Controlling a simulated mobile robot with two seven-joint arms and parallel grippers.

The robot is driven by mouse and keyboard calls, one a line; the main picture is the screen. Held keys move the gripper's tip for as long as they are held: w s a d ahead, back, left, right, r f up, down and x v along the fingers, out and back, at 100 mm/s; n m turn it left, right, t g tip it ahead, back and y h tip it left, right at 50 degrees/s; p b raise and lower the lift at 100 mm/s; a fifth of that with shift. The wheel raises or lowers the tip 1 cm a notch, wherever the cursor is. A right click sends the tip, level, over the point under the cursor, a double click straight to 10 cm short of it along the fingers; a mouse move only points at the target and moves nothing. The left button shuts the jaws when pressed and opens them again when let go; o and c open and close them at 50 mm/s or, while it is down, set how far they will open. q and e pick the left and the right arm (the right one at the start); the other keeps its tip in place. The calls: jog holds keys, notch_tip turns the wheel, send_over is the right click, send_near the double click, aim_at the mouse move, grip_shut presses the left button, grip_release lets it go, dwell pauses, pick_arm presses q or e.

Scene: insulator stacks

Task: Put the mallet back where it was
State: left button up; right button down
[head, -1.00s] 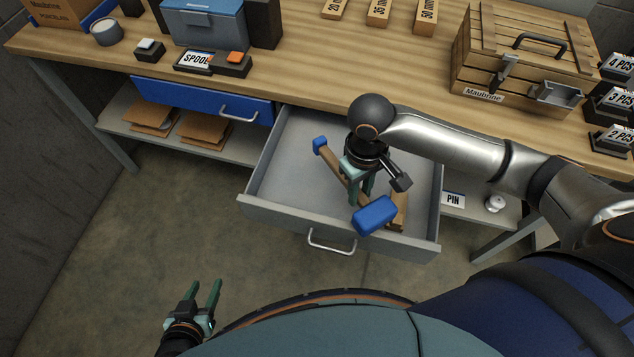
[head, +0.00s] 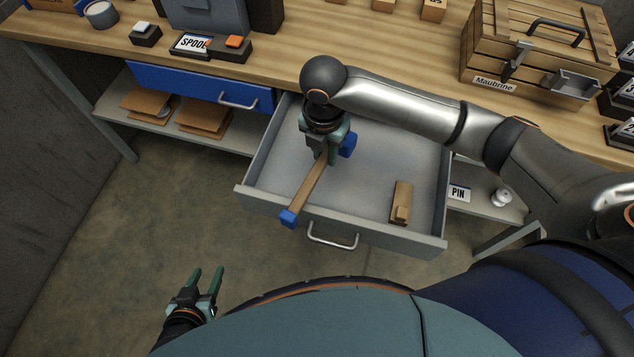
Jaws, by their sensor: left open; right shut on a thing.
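The mallet (head: 310,187) has a wooden handle with a blue end cap and a blue head. My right gripper (head: 321,158) is shut on it over the left part of the open grey drawer (head: 378,158). The handle points toward the drawer's front left, with its capped end over the front wall. The head is at the far end, partly hidden behind the gripper. I cannot tell whether the mallet touches the drawer floor. My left gripper (head: 208,283) is open and empty, low at the left, away from the drawer.
A wooden block (head: 401,203) lies in the drawer's right part. A shut blue drawer (head: 203,87) is to the left. The workbench top (head: 365,60) carries a wooden crate (head: 537,50) at right and a SPOOL sign (head: 190,43) at left. The drawer's middle is clear.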

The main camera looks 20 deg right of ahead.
aim_at(303, 173)
jog(key=w+a+n+y+b, duration=0.1)
jog(key=w+a+n, duration=0.3)
jog(key=n, duration=1.1)
jog(key=shift+n, duration=0.3)
notch_tip(303, 173, down, 9)
jog(key=shift+d+f+b, duration=0.1)
jog(key=shift+d+b, duration=0.05)
jog(key=shift+b, duration=0.2)
jog(key=shift+f, duration=0.1)
jog(key=c, duration=0.7)
grip_release()
jog(key=r, duration=1.2)
jog(key=shift+s+d+r+p, duration=0.15)
jog(key=shift+s+d+p, duration=0.1)
jog(key=shift+s+p, duration=0.1)
